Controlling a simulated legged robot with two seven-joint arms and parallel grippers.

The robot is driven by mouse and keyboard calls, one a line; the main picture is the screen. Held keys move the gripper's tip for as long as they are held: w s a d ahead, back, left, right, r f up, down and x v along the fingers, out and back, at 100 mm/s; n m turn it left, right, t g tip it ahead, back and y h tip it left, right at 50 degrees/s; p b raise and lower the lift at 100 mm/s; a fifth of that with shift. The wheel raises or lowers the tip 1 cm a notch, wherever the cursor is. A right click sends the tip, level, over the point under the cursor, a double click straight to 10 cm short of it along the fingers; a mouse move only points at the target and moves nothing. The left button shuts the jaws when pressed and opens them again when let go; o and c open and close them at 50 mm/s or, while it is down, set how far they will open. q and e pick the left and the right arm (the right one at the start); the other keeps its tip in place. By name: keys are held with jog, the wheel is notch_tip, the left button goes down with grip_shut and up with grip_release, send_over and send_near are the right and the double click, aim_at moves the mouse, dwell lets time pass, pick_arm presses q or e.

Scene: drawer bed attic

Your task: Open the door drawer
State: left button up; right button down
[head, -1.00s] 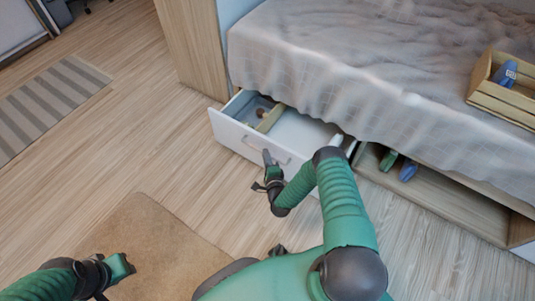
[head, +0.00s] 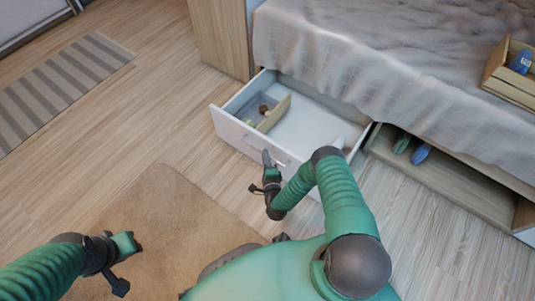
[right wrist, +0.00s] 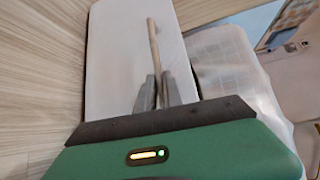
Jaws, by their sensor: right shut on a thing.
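The white drawer (head: 238,137) under the bed is pulled well out, and its inside shows from above. A divider (head: 275,112) and a few small items lie in its left part. My right gripper (head: 267,160) is at the drawer's front, shut on the bar handle (head: 284,163). In the right wrist view the fingers (right wrist: 157,92) close around the handle (right wrist: 153,45) against the white front panel (right wrist: 115,60). My left gripper (head: 122,255) hangs over the brown rug, apart from the drawer; its finger opening is too small to tell.
The bed (head: 360,60) with a draped cover stands behind the drawer. An open shelf bay (head: 440,175) with shoe-like items is to the right. A wooden crate (head: 508,85) rests on the bed. A brown rug (head: 150,215) and free wood floor lie in front.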

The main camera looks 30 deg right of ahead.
pick_arm(q)
jog(key=shift+a, duration=0.1)
pick_arm(e)
jog(key=shift+s+a+f, duration=0.2)
jog(key=shift+s+f, duration=0.05)
jog(key=shift+s, duration=0.05)
jog(key=c, duration=1.5)
grip_release()
jog(key=shift+c, duration=0.2)
jog(key=shift+o, duration=0.2)
jog(key=shift+w, duration=0.1)
jog(key=shift+r, duration=0.1)
